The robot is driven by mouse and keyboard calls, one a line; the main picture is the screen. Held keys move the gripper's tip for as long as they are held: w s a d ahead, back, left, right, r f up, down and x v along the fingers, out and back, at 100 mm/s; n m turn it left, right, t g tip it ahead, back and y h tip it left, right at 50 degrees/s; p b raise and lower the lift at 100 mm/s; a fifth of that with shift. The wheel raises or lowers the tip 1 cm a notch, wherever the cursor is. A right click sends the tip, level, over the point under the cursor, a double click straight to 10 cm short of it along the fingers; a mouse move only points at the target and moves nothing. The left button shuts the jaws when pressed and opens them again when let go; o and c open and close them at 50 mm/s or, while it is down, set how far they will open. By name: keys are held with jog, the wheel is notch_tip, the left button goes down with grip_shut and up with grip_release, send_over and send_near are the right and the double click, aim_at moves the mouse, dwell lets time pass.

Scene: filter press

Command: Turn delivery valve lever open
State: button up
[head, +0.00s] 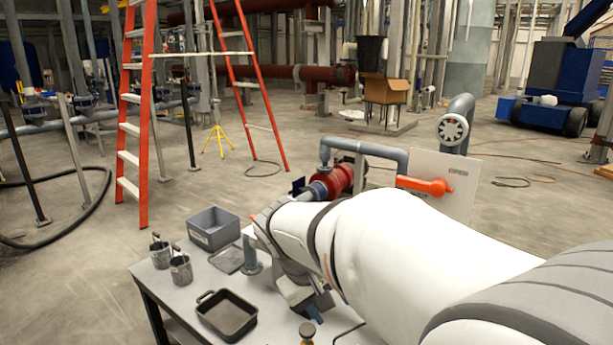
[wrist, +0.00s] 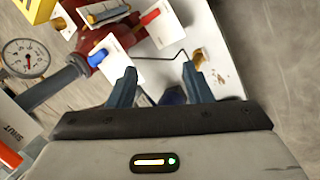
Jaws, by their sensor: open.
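An orange lever (head: 425,186) lies roughly level across the front of a pale panel, beside a grey pipe bend, in the head view. In the wrist view, part of an orange-red handle (wrist: 10,157) shows at the lower left edge, by a plate reading "SHUT". A small blue lever (wrist: 98,57) and a small red lever (wrist: 151,17) stand by white tags there. I cannot tell which one is the delivery valve lever. My gripper (wrist: 160,84) is open, with nothing visible held between its fingers. In the head view my arm hides most of it.
A pressure gauge (wrist: 24,59) and red pump body (wrist: 85,50) are at the upper left of the wrist view. A bent thin rod (wrist: 165,57) lies beyond the fingers. The bench holds a grey bin (head: 213,229), a black tray (head: 227,315) and two small pails (head: 180,268).

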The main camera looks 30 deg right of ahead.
jog(key=w+d+r+m+g+h, duration=0.1)
jog(key=w+d+r+g+h, duration=0.2)
jog(key=d, duration=0.4)
jog(key=w+d+r+h, duration=0.3)
jog(key=w+d+r, duration=0.15)
jog(key=d, duration=0.25)
jog(key=m+g+h+p, duration=0.1)
jog(key=m+g+h, duration=0.1)
jog(key=h, duration=0.4)
send_near(406, 184)
jog(key=d, duration=0.4)
jog(key=shift+s+d+f, duration=0.1)
jog(key=shift+s+f, duration=0.05)
jog(key=shift+s, duration=0.3)
jog(key=p+x, duration=0.2)
jog(key=x, duration=0.5)
jog(key=shift+s, duration=0.15)
grip_shut()
